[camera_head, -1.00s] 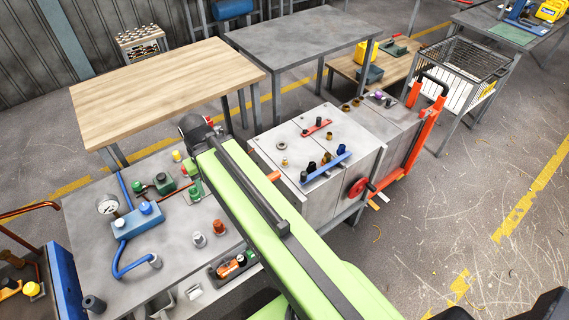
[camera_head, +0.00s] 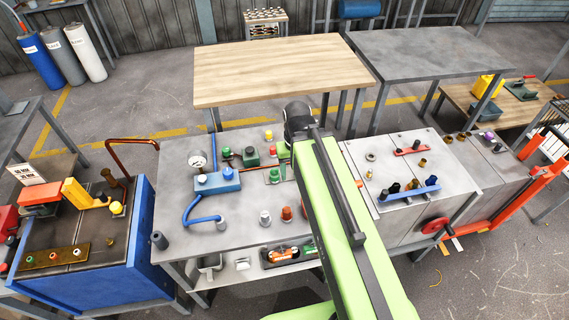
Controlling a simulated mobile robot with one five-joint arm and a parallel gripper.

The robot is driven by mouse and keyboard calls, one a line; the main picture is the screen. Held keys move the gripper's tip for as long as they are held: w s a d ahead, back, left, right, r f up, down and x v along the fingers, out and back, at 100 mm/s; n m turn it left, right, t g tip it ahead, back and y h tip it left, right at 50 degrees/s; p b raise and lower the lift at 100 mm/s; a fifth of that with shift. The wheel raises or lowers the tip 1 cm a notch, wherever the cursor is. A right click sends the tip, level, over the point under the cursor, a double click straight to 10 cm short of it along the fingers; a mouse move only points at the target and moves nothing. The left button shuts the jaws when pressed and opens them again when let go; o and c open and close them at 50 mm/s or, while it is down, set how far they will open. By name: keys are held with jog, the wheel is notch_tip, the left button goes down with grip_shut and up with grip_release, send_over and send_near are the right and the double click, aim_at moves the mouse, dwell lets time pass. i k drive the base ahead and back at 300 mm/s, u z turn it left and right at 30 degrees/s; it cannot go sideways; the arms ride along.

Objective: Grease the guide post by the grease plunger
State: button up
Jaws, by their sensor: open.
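I cannot pick out the guide post or the grease plunger for certain. Short dark posts (camera_head: 384,195) and brass-coloured posts (camera_head: 408,187) stand beside a blue bar (camera_head: 425,190) on the grey block-like bench at right. A grey-white capped cylinder (camera_head: 265,218) and an orange-red cylinder (camera_head: 286,213) stand upright on the grey workbench in the middle. My green arm reaches over this workbench, its dark end joint near the back edge. My gripper's fingers are hidden behind the arm, and I see nothing held.
A blue fixture (camera_head: 218,181) with a gauge and hose sits on the workbench (camera_head: 180,220). A blue cart (camera_head: 140,230) with a red-brown handle stands left. The wooden table (camera_head: 280,70) behind is bare.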

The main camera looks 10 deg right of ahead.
aim_at(250, 151)
jog(key=z, duration=5.75)
jog(key=i, duration=0.15)
jog(key=z, duration=2.6)
jog(key=k, duration=1)
jog(key=z, duration=1.45)
jog(key=i, duration=0.95)
jog(key=u, duration=0.1)
